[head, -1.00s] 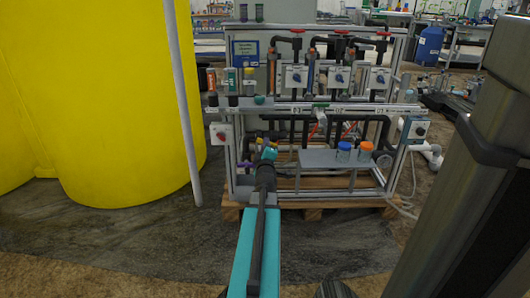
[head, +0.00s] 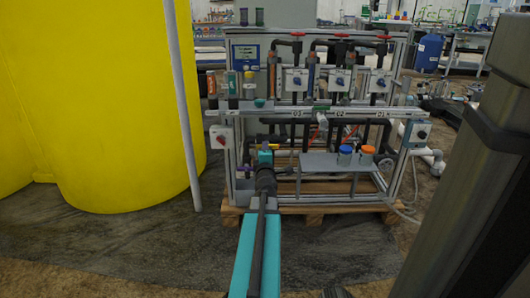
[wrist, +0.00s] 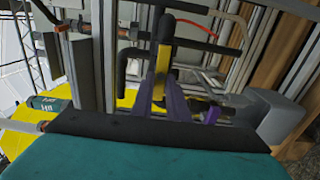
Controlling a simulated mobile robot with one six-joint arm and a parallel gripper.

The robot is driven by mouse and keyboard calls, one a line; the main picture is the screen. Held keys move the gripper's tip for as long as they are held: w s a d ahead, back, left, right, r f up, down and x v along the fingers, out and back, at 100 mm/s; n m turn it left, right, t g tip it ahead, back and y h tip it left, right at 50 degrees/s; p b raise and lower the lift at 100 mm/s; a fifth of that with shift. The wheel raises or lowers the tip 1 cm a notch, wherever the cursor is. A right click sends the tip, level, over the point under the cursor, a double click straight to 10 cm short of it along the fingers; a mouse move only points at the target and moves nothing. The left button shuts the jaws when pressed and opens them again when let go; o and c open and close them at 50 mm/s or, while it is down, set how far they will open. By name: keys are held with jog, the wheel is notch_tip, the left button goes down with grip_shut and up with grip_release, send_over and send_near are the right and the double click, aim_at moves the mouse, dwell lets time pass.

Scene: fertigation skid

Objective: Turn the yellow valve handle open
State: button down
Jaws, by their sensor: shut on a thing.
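The yellow valve handle (wrist: 161,66) shows in the wrist view as a narrow upright bar at the middle, in front of dark pipework. My gripper (wrist: 160,97) has purple fingers, and they are shut on the lower part of this handle. In the head view my gripper is mostly hidden behind my own wrist and arm, low at the left front of the skid.
The skid frame (head: 306,110) carries pipes, red-handled valves and switch boxes. A small grey shelf (head: 318,161) with a blue-lidded jar (head: 345,150) and an orange-lidded jar (head: 367,151) is right of my gripper. A large yellow tank (head: 100,100) and a grey post (head: 181,100) stand left.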

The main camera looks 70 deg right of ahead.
jog(key=shift+s+d+r, duration=0.15)
jog(key=shift+d+r, duration=0.25)
jog(key=shift+d, duration=0.25)
jog(key=c, duration=1.9)
grip_release()
jog(key=shift+o, duration=0.8)
jog(key=shift+a, duration=0.2)
jog(key=shift+s+a+f, duration=0.15)
jog(key=shift+s+a, duration=0.05)
jog(key=shift+a, duration=0.45)
jog(key=shift+s+a+f, duration=0.15)
jog(key=shift+a, duration=0.45)
jog(key=p+v, duration=0.3)
jog(key=p, duration=0.3)
jog(key=shift+w+a, duration=0.15)
jog(key=shift+a, duration=0.05)
